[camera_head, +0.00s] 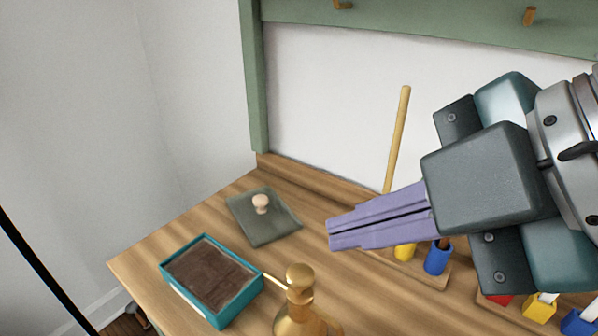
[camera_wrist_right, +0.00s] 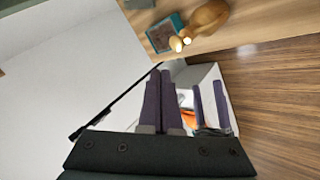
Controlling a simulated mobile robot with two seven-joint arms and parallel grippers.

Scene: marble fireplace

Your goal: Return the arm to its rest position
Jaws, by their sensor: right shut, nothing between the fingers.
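My right gripper (camera_head: 330,234) comes in from the right in the head view, above the wooden table (camera_head: 140,262). Its purple fingers are shut together with nothing between them. In the right wrist view the shut fingers (camera_wrist_right: 160,72) point up the picture, apart from the things around them. My left gripper is not in view.
A teal box (camera_head: 213,280) with brown filling, a brass-coloured vessel (camera_head: 302,312) and a grey slab with a pale knob (camera_head: 262,222) stand on the table. A wooden rod (camera_head: 398,138) stands upright behind my gripper. Blue (camera_head: 437,258) and yellow pieces sit near it. A green rail with pegs (camera_head: 430,22) hangs above.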

